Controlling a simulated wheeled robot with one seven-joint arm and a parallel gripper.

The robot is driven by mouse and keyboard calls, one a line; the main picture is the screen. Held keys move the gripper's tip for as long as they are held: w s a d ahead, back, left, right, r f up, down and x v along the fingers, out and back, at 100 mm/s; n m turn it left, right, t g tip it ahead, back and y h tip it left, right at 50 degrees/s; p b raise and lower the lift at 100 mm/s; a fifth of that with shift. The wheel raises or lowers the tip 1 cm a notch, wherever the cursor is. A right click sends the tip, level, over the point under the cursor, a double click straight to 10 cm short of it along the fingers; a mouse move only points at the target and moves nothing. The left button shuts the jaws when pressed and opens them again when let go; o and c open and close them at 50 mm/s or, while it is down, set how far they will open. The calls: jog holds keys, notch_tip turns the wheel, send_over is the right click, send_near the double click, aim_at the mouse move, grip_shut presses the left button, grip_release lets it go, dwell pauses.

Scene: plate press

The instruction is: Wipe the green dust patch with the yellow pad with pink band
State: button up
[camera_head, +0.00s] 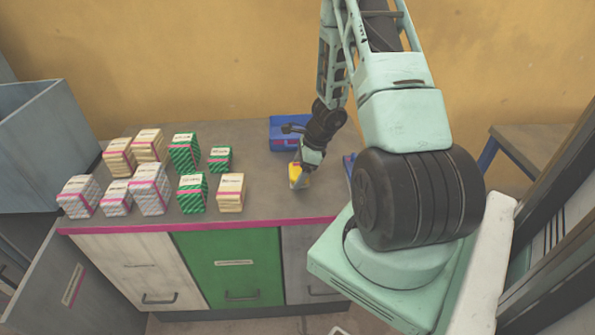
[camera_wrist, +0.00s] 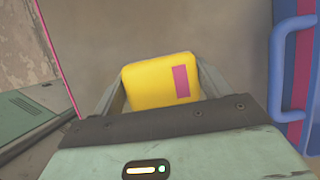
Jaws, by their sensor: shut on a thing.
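My gripper (camera_head: 301,172) is low over the right part of the counter, with its fingers on both sides of a yellow pad with a pink band (camera_head: 299,181). In the wrist view the yellow pad (camera_wrist: 160,82) sits between the two fingers of my gripper (camera_wrist: 160,90), its pink mark facing the camera. My gripper is shut on the pad. I cannot tell whether the pad touches the counter top. No green dust patch shows in either view.
Several wrapped boxes, white, cream and green, stand on the left half of the counter (camera_head: 262,210). A blue container (camera_head: 284,133) stands behind my gripper. A blue handled thing (camera_wrist: 291,80) is at the right in the wrist view. The counter's front right is bare.

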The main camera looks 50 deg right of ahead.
notch_tip(320, 180, up, 2)
jog(key=shift+w+r+p, duration=0.15)
jog(key=shift+r+p, duration=0.1)
jog(key=shift+p, duration=0.15)
jog(key=shift+a+r+p, duration=0.1)
jog(key=shift+r+p, duration=0.2)
jog(key=shift+r, duration=0.05)
jog(key=shift+r+p, duration=2.15)
jog(key=shift+r, duration=0.35)
